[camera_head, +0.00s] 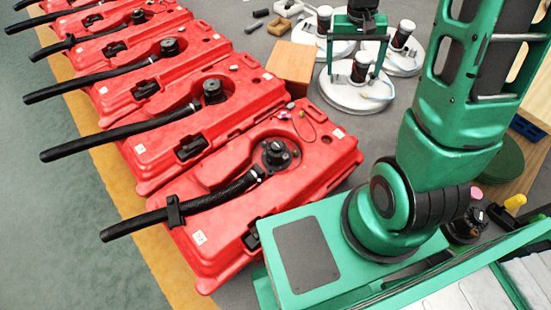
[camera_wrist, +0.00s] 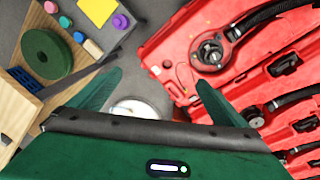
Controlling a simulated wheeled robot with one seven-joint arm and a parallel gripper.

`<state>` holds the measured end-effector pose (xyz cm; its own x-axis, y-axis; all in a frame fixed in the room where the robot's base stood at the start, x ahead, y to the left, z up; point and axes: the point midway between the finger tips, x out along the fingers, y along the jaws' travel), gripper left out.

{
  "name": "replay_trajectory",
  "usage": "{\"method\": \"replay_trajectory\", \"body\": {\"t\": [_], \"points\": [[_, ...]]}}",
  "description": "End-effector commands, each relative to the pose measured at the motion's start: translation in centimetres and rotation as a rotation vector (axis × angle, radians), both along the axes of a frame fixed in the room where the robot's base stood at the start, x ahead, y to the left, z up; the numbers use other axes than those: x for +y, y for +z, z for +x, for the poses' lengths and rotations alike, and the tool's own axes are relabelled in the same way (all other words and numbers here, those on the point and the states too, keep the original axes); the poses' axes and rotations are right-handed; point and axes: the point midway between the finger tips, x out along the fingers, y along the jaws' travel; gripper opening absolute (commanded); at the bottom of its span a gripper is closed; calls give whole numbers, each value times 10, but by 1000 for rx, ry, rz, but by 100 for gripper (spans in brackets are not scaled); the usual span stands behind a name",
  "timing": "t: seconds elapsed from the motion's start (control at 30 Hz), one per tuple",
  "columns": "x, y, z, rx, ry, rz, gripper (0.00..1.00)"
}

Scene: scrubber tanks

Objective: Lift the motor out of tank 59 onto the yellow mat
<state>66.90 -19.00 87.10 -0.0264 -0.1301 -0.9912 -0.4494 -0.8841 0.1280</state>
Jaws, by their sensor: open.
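Red tanks stand in a row, each with a black hose; their labels are too small to read, so I cannot tell which is 59. The nearest tank (camera_head: 215,255) has a round black motor (camera_head: 275,153) seated in its top. In the wrist view, a tank (camera_wrist: 175,55) at the upper right holds a motor (camera_wrist: 212,52) in its round recess. My gripper (camera_head: 353,73) is open and empty, above white discs behind the tanks. Its two green fingers are spread apart in the wrist view (camera_wrist: 158,79).
White discs with black cylinders, including a front one (camera_head: 350,98), stand beyond the tanks. An orange-brown block (camera_head: 290,66) is beside them. A green disc (camera_head: 500,160) lies on wood at the right. A yellow strip (camera_head: 160,255) runs along the tanks' left side.

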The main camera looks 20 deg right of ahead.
Motion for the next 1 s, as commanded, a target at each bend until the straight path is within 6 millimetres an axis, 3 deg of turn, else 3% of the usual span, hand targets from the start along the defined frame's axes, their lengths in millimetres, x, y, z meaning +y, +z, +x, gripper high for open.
{"method": "replay_trajectory", "body": {"t": [0.2,0.5,0.7,1.0], "points": [[20,-60,53,4,34,-3,97],[56,-155,110,-3,68,12,97],[87,-227,134,-8,82,33,97],[138,-343,147,-13,91,77,97]]}}
